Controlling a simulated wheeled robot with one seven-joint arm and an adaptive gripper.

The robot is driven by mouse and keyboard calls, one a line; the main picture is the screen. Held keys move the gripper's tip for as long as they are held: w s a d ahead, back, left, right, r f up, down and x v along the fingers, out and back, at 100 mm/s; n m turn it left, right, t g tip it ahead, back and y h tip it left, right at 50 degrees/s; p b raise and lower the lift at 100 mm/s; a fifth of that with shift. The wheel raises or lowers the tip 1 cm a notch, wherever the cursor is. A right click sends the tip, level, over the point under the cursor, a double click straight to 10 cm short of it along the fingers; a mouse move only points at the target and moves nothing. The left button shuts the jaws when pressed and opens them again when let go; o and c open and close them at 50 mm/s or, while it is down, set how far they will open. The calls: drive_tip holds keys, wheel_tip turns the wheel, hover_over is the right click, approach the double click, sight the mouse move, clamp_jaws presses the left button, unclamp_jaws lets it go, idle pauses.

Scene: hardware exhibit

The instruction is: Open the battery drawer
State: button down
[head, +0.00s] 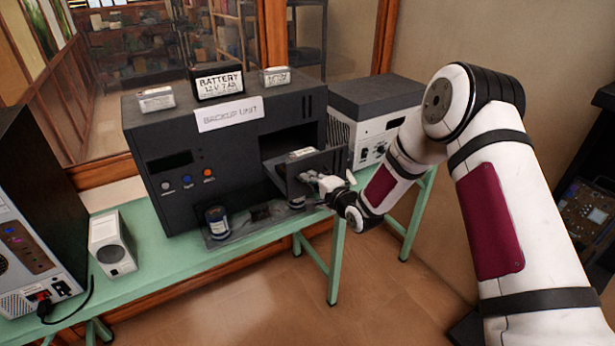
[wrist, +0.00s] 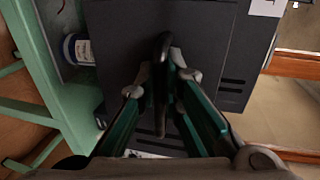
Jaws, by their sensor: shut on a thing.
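The dark grey battery drawer (head: 300,180) stands pulled out from the front of the backup unit (head: 190,135), below a dark opening. A light-topped item (head: 302,154) shows inside it. My gripper (head: 330,183) is at the drawer's front face. In the wrist view my gripper (wrist: 161,84) has its two fingers on either side of the black drawer handle (wrist: 162,60), shut on it. How far the drawer is out is hard to judge, as the front panel hides its inside.
The unit stands on a green bench (head: 165,262). Batteries (head: 219,82) lie on the unit's top. A grey device (head: 375,115) stands to the right, a white speaker-like box (head: 112,245) to the left. Floor before the bench is clear.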

drive_tip(key=shift+s, duration=0.1)
drive_tip(key=c, duration=2)
unclamp_jaws()
drive_tip(key=v, duration=1.2)
